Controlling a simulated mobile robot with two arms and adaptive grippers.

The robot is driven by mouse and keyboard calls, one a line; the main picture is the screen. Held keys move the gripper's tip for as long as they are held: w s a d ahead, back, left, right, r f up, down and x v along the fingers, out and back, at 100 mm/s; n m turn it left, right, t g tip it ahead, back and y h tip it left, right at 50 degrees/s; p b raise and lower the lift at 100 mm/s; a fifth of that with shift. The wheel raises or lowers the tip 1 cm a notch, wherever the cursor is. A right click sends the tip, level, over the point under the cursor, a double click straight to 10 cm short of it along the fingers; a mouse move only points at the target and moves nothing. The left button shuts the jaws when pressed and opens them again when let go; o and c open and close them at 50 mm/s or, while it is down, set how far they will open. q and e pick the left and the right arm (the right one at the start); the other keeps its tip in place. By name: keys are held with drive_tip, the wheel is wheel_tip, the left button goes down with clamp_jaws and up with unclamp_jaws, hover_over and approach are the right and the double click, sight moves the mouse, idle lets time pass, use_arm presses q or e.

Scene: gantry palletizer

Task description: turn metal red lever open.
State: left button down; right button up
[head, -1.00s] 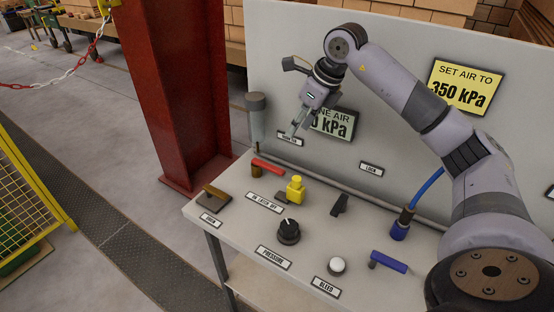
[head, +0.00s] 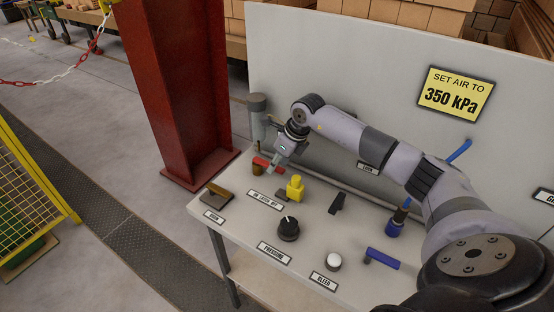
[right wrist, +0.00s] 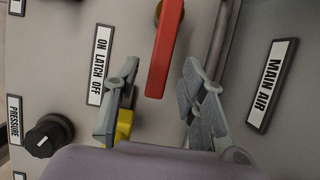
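The red lever (head: 261,161) sits on a brass valve at the back left of the grey bench. In the right wrist view the red lever (right wrist: 165,50) runs down from its brass pivot, and its free end lies between my fingers. My right gripper (head: 272,162) is over the lever in the head view, partly covering it. In the right wrist view my right gripper (right wrist: 160,72) is open, one finger on each side of the lever, with gaps visible on both sides. Whether the fingers are down at lever height is hard to tell. My left gripper is not in view.
A yellow block (head: 295,186) stands close by on the right. A black knob (head: 288,228), a brown handle (head: 217,193), a white button (head: 333,261) and a blue lever (head: 382,259) are on the bench. A pipe and upright panel (head: 330,100) stand behind. A red column (head: 180,90) rises at left.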

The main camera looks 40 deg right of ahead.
drive_tip(key=shift+w+f, duration=0.1)
drive_tip(key=shift+f, duration=0.25)
drive_tip(key=shift+c, duration=0.3)
clamp_jaws()
idle(0.5)
